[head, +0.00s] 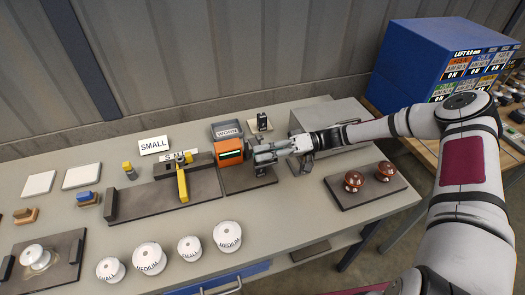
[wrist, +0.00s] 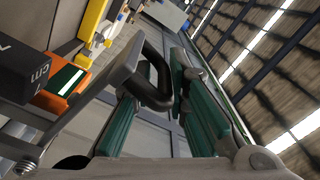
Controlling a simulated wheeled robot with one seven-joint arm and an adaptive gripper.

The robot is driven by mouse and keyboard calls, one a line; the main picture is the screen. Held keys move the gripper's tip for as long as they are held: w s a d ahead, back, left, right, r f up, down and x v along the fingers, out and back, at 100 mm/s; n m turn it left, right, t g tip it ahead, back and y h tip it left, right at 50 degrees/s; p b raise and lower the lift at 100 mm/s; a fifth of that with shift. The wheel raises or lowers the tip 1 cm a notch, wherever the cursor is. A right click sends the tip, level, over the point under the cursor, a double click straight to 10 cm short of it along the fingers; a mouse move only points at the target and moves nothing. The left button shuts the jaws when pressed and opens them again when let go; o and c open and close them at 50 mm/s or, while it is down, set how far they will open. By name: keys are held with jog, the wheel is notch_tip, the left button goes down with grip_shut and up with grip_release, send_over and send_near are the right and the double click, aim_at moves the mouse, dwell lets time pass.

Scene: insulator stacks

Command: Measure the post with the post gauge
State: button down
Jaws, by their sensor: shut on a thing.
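An orange unit with a small screen (head: 229,152), apparently the post gauge, stands at the back middle of the bench, by the right end of a dark board. In the wrist view the orange unit (wrist: 65,82) joins a grey plate with a black looped handle (wrist: 155,75). My gripper (head: 262,154) is to the right of the unit, its fingers shut on that handle; it also shows in the wrist view (wrist: 160,105).
The dark board (head: 150,199) carries a yellow arm (head: 182,183) and a scale. Several white insulators (head: 189,248) stand in front. Two brown insulators (head: 354,181) sit on a plate at right. A grey tray marked WORN (head: 227,131) and a grey box (head: 335,113) stand behind.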

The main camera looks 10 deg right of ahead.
jog(key=shift+s+d, duration=0.1)
jog(key=shift+s, duration=0.25)
jog(key=c, duration=1.7)
grip_release()
jog(key=shift+r, duration=0.15)
jog(key=shift+w, duration=0.1)
jog(key=shift+w+d, duration=0.1)
jog(key=shift+d, duration=0.2)
jog(key=d, duration=0.3)
jog(key=w+d, duration=0.1)
jog(key=d, duration=0.3)
jog(key=w+d, duration=0.1)
jog(key=d, duration=0.3)
jog(key=shift+d+f, duration=0.1)
jog(key=shift+f, duration=0.1)
jog(key=shift+r, duration=0.1)
